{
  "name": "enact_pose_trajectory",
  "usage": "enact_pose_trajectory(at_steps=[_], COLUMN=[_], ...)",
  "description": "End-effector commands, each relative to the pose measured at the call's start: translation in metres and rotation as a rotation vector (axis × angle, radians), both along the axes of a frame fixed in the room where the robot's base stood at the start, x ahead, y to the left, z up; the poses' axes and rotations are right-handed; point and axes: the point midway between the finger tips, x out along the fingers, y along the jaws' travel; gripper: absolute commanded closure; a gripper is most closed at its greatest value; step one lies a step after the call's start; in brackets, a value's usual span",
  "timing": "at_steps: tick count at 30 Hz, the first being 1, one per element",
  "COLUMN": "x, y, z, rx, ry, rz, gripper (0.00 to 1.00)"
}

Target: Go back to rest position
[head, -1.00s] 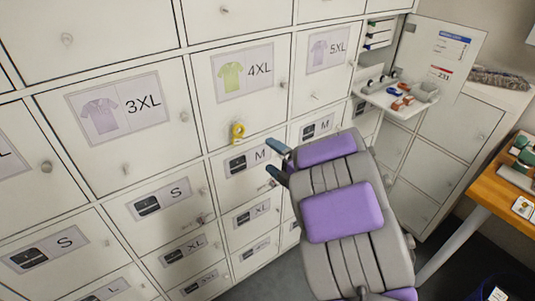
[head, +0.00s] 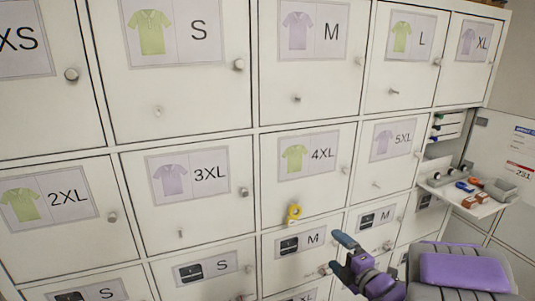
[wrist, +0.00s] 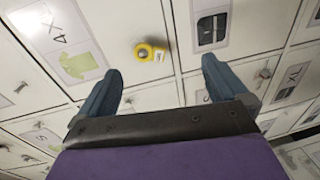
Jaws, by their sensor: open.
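My gripper (head: 340,256) is at the lower middle right of the head view, in front of the lockers, with its blue-grey fingers apart and nothing between them. In the wrist view my gripper (wrist: 160,85) also shows its two fingers spread wide and empty. A yellow ring-shaped tag (head: 294,213) hangs at the bottom of the 4XL locker door (head: 300,180), up and left of my fingers. The yellow tag (wrist: 148,53) shows beyond the fingertips in the wrist view, apart from them.
A wall of white lockers (head: 215,130) with shirt labels and round knobs fills most of the head view. At the right, a small shelf (head: 480,195) holds several small red, blue and grey items. A white panel with notices (head: 515,160) stands beside it.

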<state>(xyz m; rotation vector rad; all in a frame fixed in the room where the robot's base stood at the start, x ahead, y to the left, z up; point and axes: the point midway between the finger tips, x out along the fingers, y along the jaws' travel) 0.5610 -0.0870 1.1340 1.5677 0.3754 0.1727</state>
Motion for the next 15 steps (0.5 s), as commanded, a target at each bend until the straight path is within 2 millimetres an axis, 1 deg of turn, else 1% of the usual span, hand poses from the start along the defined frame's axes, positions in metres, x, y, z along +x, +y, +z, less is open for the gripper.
enact_pose_trajectory(at_steps=[1, 4, 8, 11, 14, 15], x=[0.002, 0.001, -0.008, -0.023, -0.044, -0.053], y=[-0.003, -0.017, -0.036, -0.048, -0.056, -0.058], z=[0.002, -0.001, -0.003, -0.003, -0.002, -0.002], rx=[-0.005, 0.005, 0.049, 0.101, 0.172, 0.204], ry=[0.041, 0.158, 0.299, 0.398, 0.494, 0.531], rz=[-0.036, -0.148, -0.312, -0.444, -0.58, -0.633], gripper=[0.0, 0.0, 0.0, 0.0, 0.0, 0.0])
